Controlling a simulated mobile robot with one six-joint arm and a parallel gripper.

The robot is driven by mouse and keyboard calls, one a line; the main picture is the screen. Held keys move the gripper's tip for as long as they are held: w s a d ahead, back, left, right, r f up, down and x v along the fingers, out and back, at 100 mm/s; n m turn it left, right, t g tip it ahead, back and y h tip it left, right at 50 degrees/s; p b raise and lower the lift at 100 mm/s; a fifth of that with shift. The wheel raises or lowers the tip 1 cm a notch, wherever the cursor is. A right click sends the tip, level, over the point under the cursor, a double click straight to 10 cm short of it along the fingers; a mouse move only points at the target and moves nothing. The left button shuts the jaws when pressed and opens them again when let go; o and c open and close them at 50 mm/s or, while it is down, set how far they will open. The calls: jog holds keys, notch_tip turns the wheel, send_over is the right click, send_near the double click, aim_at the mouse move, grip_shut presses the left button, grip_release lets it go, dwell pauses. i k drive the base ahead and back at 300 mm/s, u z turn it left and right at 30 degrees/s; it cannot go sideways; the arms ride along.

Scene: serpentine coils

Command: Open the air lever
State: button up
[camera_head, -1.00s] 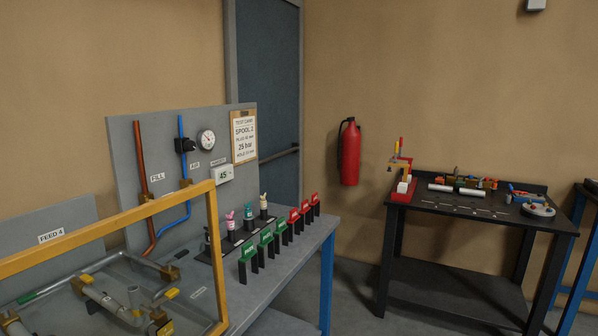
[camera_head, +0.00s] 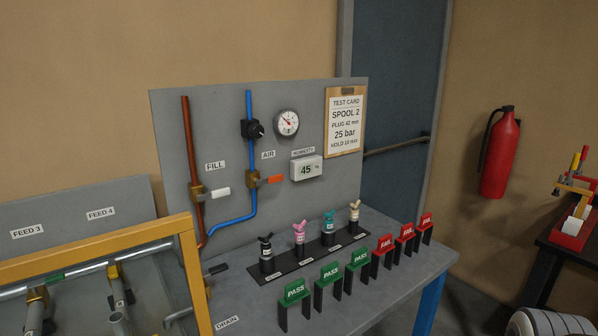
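The air lever (camera_head: 271,180) is a short orange-red handle on a brass valve (camera_head: 253,179) in the blue pipe (camera_head: 250,150). It points right, level and across the upright pipe, under the AIR label (camera_head: 268,154). A black regulator knob (camera_head: 254,129) sits higher on the same pipe. To the left, a white fill lever (camera_head: 222,192) also points right from a brass valve on the copper-coloured pipe (camera_head: 187,135). My gripper is not in view.
The grey panel (camera_head: 230,110) carries a gauge (camera_head: 286,123), a humidity display (camera_head: 306,167) and a test card (camera_head: 346,122). Coloured plugs and several PASS and FAIL tags stand on the bench (camera_head: 395,285). A yellow frame (camera_head: 100,250) rises at front left.

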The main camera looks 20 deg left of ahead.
aim_at(277, 178)
jog(key=u, duration=0.3)
jog(key=i, duration=0.55)
jog(key=u, duration=0.2)
jog(key=k, duration=0.65)
jog(key=u, duration=0.2)
jog(key=i, duration=0.65)
